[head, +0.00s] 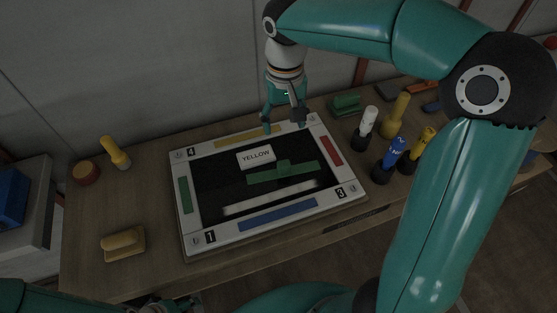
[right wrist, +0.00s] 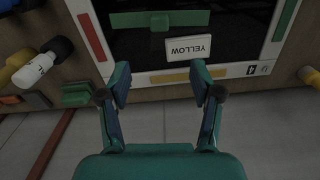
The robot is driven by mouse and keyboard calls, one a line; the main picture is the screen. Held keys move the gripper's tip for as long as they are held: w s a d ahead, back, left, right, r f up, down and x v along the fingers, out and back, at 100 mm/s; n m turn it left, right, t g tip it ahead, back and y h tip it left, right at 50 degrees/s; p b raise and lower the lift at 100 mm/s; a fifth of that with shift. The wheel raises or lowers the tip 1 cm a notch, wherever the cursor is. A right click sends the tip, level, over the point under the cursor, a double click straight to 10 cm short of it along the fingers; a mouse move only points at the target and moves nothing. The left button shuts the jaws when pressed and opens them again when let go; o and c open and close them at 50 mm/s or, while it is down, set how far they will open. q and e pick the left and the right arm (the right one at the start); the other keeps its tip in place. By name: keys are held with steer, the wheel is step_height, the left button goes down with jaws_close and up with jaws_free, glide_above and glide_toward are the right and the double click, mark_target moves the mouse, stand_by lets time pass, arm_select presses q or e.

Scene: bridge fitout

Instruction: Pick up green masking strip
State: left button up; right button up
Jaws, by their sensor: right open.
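The green masking strip (head: 283,173) lies across the dark middle of the framed board, with a raised tab at its centre. It also shows at the top of the right wrist view (right wrist: 180,19). My right gripper (head: 285,126) points down over the board's far edge, behind the strip and apart from it. Its two fingers (right wrist: 161,80) are spread with nothing between them. My left gripper (head: 168,303) shows only in part at the bottom edge of the head view, and its jaws cannot be made out.
The board's white frame (head: 184,226) carries coloured bars. A YELLOW card (head: 256,157) and a white strip (head: 270,197) lie inside. Bottles, including a white one (head: 368,121), and a green block (head: 345,104) stand right. A yellow block (head: 122,244) and yellow-handled tool (head: 115,153) are left.

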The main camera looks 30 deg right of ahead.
glide_toward(284, 164)
steer(key=f, duration=0.5)
steer(key=shift+w+d+f, duration=0.15)
steer(key=shift+d+f, duration=0.05)
steer(key=shift+a+f+p, duration=0.15)
steer(key=shift+f+p, duration=0.55)
steer(key=shift+f, duration=1.95)
steer(key=shift+c, duration=0.3)
steer(key=c, duration=1)
steer(key=shift+o, duration=0.2)
steer(key=shift+r, duration=0.15)
